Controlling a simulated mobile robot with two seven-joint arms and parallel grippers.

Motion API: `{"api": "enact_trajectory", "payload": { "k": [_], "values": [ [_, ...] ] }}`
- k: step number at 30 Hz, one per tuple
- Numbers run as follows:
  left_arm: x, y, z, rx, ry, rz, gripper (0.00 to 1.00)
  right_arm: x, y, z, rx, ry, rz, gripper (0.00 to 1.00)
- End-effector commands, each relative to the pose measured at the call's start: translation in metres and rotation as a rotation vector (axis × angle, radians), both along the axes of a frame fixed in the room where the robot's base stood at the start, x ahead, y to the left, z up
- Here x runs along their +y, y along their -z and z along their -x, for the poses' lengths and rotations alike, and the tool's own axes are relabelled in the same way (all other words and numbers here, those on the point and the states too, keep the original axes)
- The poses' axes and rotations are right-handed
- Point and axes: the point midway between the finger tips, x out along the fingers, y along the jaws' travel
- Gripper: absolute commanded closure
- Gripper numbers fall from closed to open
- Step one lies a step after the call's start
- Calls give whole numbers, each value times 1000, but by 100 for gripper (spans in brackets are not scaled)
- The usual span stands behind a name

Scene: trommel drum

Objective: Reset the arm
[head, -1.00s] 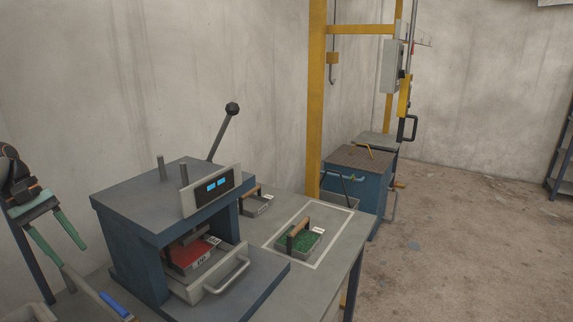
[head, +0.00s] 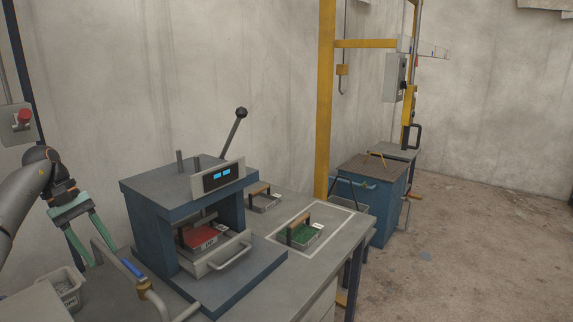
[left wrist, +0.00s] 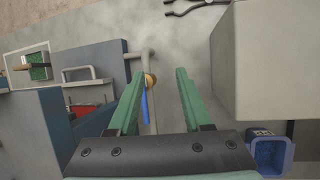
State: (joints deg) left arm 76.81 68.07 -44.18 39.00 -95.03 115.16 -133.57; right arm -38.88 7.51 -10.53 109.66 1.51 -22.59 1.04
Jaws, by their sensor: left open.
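My left gripper (head: 102,262) is at the left of the head view, with green fingers pointing down, open and empty. It is left of the blue press (head: 150,235), above a pipe with a blue-handled valve (head: 134,269). In the left wrist view the open fingers (left wrist: 160,73) are spread apart with nothing held between them. The blue valve handle (left wrist: 146,108) shows near the left finger there; I cannot tell how far below it is. My right gripper is not in view.
The press has a raised black-knobbed lever (head: 240,113) and an extended drawer holding a red tray (head: 200,238). A green tray (head: 308,238) sits in a white outline. A grey bin (head: 66,290) stands below my arm. A red-button box (head: 20,122) is at left.

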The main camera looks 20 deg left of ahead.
Motion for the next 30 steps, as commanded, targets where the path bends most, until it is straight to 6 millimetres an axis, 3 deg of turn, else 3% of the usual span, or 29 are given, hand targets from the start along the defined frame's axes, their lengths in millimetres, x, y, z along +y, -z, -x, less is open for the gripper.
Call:
{"api": "enact_trajectory", "payload": {
  "k": [3, 8, 12, 15, 18, 22, 26, 30],
  "values": [
    [-40, 23, -57, -95, -21, 4, 50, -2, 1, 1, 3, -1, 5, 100],
    [-116, 49, -128, -237, -107, 113, 50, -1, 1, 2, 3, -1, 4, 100],
    [-205, 65, -176, -327, -235, 333, 50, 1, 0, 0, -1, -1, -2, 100],
    [-267, 67, -195, -344, -365, 545, 50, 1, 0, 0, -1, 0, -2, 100],
    [-320, 62, -204, -312, -522, 782, 50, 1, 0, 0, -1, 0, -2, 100],
    [-367, 54, -205, -197, -767, 1105, 50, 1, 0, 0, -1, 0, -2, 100],
    [-387, 50, -197, -7, -1052, 1420, 50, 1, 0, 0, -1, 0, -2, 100],
    [-385, 61, -181, 265, -1402, 1728, 50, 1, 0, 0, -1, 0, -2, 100]
  ]
}}
